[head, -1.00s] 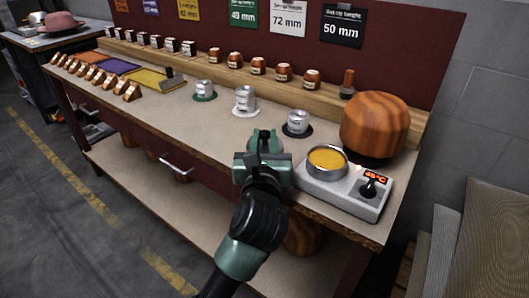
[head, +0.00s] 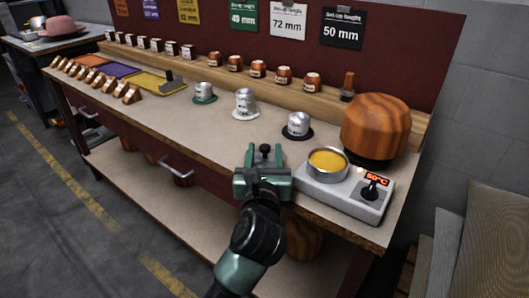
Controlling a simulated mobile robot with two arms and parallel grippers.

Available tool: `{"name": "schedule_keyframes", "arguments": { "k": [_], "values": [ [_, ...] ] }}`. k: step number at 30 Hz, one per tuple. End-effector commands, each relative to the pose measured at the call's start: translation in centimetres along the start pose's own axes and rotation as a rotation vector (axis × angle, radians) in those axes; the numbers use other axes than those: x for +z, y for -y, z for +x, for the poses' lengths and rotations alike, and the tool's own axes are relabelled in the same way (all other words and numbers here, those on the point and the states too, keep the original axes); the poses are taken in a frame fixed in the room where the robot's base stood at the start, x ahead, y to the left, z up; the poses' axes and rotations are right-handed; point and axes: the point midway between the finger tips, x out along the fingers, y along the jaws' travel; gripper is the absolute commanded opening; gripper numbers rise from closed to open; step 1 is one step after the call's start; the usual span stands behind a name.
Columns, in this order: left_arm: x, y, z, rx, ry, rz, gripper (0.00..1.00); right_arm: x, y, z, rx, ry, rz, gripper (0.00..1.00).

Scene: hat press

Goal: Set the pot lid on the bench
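The pot (head: 327,163), filled with amber liquid, sits uncovered on the grey heater (head: 345,196) at the bench's right end. I cannot make out a separate pot lid in the head view. My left gripper (head: 265,153) is at the bench's front edge, to the left of the pot and apart from it. A small dark shape shows between its finger parts; I cannot tell whether it is a held thing or part of the gripper. My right gripper is not in view. The bench (head: 215,122) has bare top in front of the metal cylinders.
Metal cylinders on round bases, including one on a black base (head: 298,124), stand behind the gripper. A large wooden block (head: 374,127) stands behind the heater. Small wooden blocks line the back shelf. A drawer handle (head: 177,167) sticks out below the bench top.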

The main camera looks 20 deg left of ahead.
Motion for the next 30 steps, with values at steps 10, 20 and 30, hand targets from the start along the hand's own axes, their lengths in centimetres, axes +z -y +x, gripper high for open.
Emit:
{"name": "schedule_keyframes", "arguments": {
  "k": [10, 20, 30],
  "values": [
    [0.2, 0.1, -1.9, -0.003, -0.002, -0.001, 0.45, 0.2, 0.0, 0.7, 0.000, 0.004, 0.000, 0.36],
    [0.2, 0.0, -8.9, -0.001, -0.004, -0.002, 0.45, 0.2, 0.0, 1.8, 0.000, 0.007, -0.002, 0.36],
    [0.3, 0.0, -12.0, -0.001, -0.001, -0.001, 0.45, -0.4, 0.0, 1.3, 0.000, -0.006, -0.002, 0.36]
  ]
}}
